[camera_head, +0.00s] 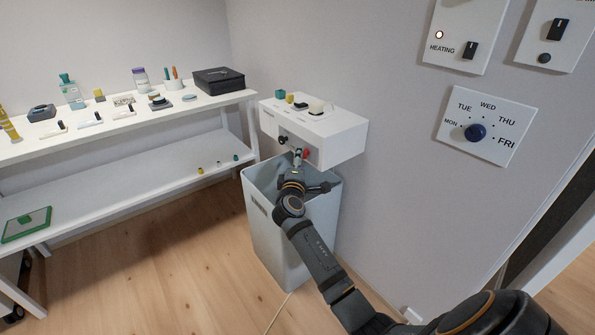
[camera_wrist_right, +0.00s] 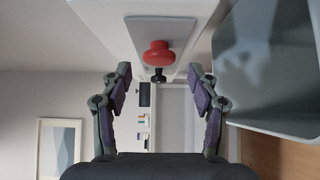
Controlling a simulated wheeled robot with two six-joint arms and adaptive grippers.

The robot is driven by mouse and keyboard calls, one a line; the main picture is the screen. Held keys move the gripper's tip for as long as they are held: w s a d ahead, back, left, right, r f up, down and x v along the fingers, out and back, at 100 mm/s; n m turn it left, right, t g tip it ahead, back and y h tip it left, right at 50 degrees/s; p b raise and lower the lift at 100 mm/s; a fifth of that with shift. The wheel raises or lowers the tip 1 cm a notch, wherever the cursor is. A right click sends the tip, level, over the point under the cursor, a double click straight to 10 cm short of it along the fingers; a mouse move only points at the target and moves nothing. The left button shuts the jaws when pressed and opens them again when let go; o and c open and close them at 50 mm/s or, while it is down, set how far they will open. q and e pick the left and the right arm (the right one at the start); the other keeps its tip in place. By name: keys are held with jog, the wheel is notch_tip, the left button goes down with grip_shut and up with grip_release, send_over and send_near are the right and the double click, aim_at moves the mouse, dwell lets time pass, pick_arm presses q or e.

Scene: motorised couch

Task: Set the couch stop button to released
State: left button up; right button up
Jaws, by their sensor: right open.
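The stop button, a red mushroom-shaped knob (camera_head: 306,153), sits on the front of a white wall-mounted box (camera_head: 335,143). It also shows in the right wrist view as a red cap (camera_wrist_right: 158,51) on a pale plate. I cannot tell whether it is pressed in or out. My right gripper (camera_head: 298,158) is at the front of the box, close to the button. In the right wrist view the right gripper (camera_wrist_right: 160,73) is open, with its fingers apart on either side below the red cap and nothing held. My left gripper is not in view.
A black knob (camera_head: 283,140) sits left of the red button; a dark knob also shows beyond the cap in the wrist view (camera_wrist_right: 158,76). A grey bin (camera_head: 262,225) stands under the box. A shelf table (camera_head: 120,118) with small items is left. A dial panel (camera_head: 487,125) is on the right wall.

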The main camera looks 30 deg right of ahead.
jog(key=v, duration=1)
jog(key=shift+w, duration=0.1)
